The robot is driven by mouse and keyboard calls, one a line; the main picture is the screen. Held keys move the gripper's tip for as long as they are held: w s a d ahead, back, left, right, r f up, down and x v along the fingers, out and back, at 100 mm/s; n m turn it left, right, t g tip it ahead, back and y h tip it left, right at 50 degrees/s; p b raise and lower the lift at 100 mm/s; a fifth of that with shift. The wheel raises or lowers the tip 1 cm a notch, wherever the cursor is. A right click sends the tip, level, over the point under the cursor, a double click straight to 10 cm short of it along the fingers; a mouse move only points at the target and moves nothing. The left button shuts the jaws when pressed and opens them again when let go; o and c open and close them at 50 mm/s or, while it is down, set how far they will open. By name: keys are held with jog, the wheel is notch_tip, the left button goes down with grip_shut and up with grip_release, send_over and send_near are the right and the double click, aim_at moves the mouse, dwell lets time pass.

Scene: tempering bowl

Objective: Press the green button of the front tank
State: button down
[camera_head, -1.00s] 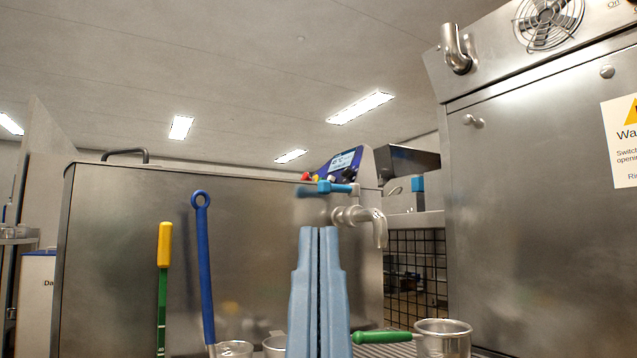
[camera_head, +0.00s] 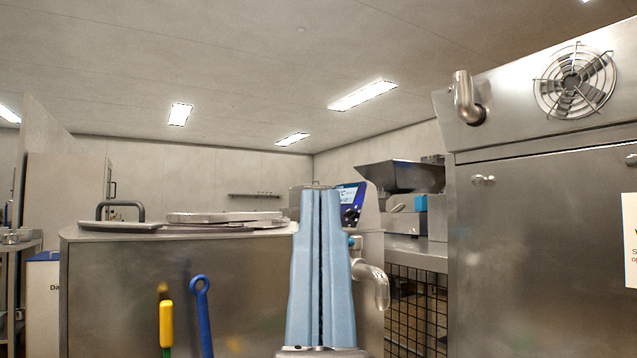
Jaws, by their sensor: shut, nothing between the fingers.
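The front tank (camera_head: 130,285) is a stainless steel box with lids on top, left of centre. Its dark blue control panel (camera_head: 351,200) with a small screen shows at the tank's right end, partly hidden behind my gripper. The green button cannot be made out; the panel's left part is covered by my fingers. My gripper (camera_head: 320,192) is shut and empty, its two light blue fingers pointing up in the picture. The fingertips overlap the panel's left side; I cannot tell whether they touch it. A steel tap (camera_head: 372,285) sticks out right of my fingers.
A yellow-handled tool (camera_head: 166,322) and a blue-handled tool (camera_head: 200,300) stand before the tank. A tall steel cabinet (camera_head: 540,230) fills the right side. A hopper machine (camera_head: 404,178) stands behind. Open air lies above the tank lids (camera_head: 222,217).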

notch_tip(320, 180, up, 39)
jog(key=p, duration=3.6)
jog(key=shift+r+p, duration=0.15)
jog(key=shift+p, duration=0.2)
